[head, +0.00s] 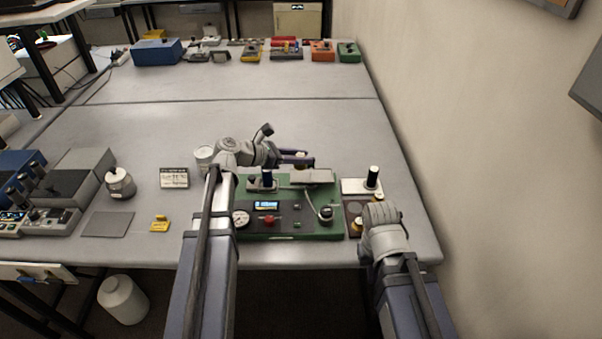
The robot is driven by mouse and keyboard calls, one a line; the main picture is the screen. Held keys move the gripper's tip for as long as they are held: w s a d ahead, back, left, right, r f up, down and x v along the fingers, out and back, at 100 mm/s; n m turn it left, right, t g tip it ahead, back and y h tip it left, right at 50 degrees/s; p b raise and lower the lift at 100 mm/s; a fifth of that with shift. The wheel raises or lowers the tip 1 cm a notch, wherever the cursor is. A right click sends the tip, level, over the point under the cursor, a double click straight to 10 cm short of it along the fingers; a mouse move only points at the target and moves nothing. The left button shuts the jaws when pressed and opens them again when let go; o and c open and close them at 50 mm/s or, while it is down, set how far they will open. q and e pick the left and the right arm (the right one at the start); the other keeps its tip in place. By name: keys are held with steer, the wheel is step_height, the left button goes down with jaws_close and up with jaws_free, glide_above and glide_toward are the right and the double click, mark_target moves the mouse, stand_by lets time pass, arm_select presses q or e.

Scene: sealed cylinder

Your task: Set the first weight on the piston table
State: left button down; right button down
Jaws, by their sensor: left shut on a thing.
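A green board (290,225) carries the apparatus, with a dial gauge (240,219), a small lit display (267,204), a red knob (269,220) and a dark upright cylinder (267,179). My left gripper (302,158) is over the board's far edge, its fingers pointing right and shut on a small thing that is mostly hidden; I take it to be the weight. A flat grey plate (312,176) lies just below it in the picture; I cannot tell whether it is the piston table. My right gripper (363,222) is low beside the board's right edge; its fingers are too hidden to read.
A pale block (354,187) with a dark cylinder (373,177) stands right of the board.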

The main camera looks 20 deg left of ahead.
mark_target(301, 166)
arm_select(q)
steer(key=shift+f+b, duration=1.95)
steer(key=shift+r, duration=0.15)
steer(key=c, duration=0.6)
jaws_free()
